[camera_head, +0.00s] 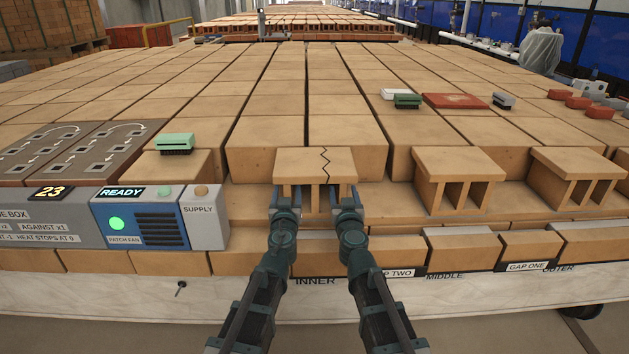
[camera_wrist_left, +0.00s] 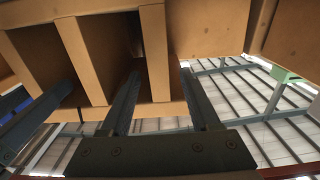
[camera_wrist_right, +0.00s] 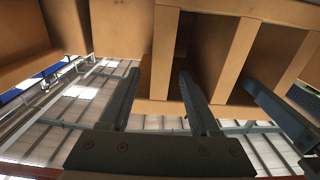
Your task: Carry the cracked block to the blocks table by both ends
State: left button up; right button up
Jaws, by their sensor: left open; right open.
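The cracked block (camera_head: 300,163) is a tan hollow brick at the front middle of the big brick stack, with a dark zigzag crack across its top and down its front edge. My left gripper (camera_head: 285,202) is at its left end and my right gripper (camera_head: 347,202) at its right end. Both are open. In the left wrist view, the fingers stand either side of an upright wall of the block (camera_wrist_left: 154,55). In the right wrist view, the fingers likewise straddle a wall of the block (camera_wrist_right: 164,55). I cannot tell whether any finger touches. The blocks table is not identifiable.
Two more hollow bricks (camera_head: 458,163) (camera_head: 580,162) stand to the right. A blue and grey READY box (camera_head: 140,218) and a grey SUPPLY box (camera_head: 203,216) stand to the left. Green brushes (camera_head: 175,140) (camera_head: 407,99) and a red slab (camera_head: 454,100) lie on the stack.

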pick_arm(q)
jog(key=w, duration=0.8)
jog(key=shift+a, duration=0.15)
pick_arm(e)
jog(key=w, duration=0.8)
jog(key=shift+a, duration=0.1)
pick_arm(q)
jog(key=shift+s, duration=0.1)
pick_arm(e)
jog(key=shift+s, duration=0.1)
pick_arm(q)
grip_shut()
pick_arm(e)
grip_shut()
